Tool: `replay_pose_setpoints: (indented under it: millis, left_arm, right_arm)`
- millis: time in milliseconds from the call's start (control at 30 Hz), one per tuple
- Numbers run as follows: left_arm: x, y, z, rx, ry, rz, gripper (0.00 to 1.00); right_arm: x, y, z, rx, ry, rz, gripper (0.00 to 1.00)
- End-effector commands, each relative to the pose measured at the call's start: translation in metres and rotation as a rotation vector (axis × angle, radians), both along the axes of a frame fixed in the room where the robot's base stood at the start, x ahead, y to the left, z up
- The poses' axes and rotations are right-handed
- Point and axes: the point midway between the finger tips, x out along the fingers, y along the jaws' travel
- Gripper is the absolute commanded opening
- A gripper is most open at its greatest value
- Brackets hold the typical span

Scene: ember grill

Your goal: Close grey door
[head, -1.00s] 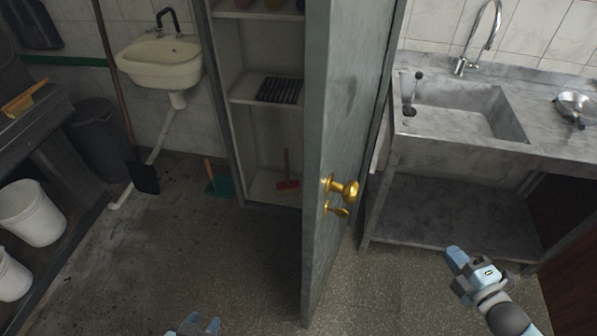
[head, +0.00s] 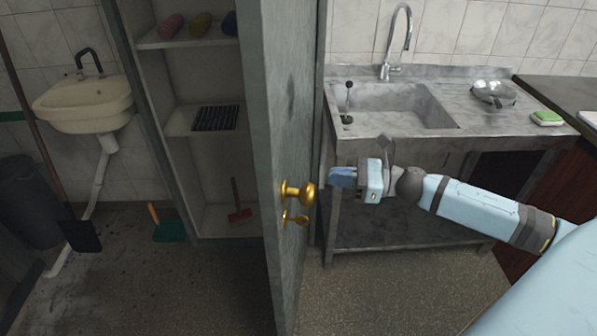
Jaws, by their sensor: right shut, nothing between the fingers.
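The grey door (head: 270,130) stands open in the middle of the head view, nearly edge-on to me, at the right side of a cupboard with shelves (head: 186,119). A brass knob (head: 299,193) with a smaller brass turn piece below it sits on the door's right face. My right gripper (head: 342,177) is shut and empty, pointing left, to the right of the door and a little above and right of the knob. A narrow gap shows between its fingertips and the knob in the picture. My left gripper is out of view.
A stone sink counter (head: 463,150) with a tap stands behind my right arm. A small wall basin (head: 85,105), a dark bin and a long-handled shovel stand left. Floor before the cupboard is mostly clear.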

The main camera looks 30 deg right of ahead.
Motion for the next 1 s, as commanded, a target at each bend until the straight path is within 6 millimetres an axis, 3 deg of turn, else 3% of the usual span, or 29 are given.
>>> replay_pose_setpoints:
  millis: [500,1000]
  left_arm:
    - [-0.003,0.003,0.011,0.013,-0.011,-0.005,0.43]
    - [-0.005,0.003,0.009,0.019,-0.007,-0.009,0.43]
  right_arm:
    - [0.05,0.053,0.002,0.003,-0.001,-0.001,0.0]
    - [0.059,0.063,0.0,0.001,0.001,-0.001,0.0]
